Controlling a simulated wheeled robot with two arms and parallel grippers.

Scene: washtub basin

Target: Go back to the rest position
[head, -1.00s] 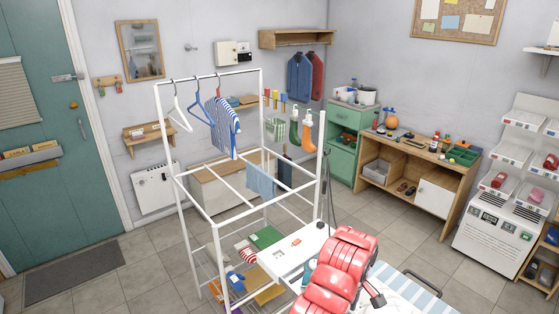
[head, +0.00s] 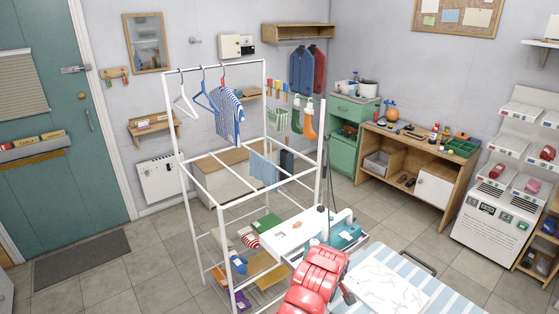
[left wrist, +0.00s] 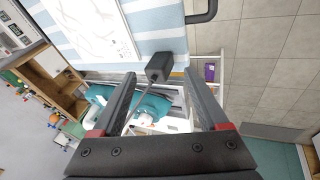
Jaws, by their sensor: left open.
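My red arm (head: 318,280) rises from the bottom middle of the head view, in front of the striped board. My left gripper is not clearly made out there. In the left wrist view my left gripper (left wrist: 160,80) is open, its two dark fingers well apart. A small dark block (left wrist: 158,66) shows between the fingertips, and I cannot tell what it belongs to. A teal item (left wrist: 152,106) on a white surface lies beyond the fingers; nothing looks gripped. My right gripper is in neither view.
A blue-and-white striped board (head: 443,293) with a white marked sheet (head: 388,284) lies beside my arm. A white rack (head: 222,215) with hangers and clothes stands left of it. A wooden bench (head: 448,211) is behind. Floor is open near the grey mat (head: 82,258).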

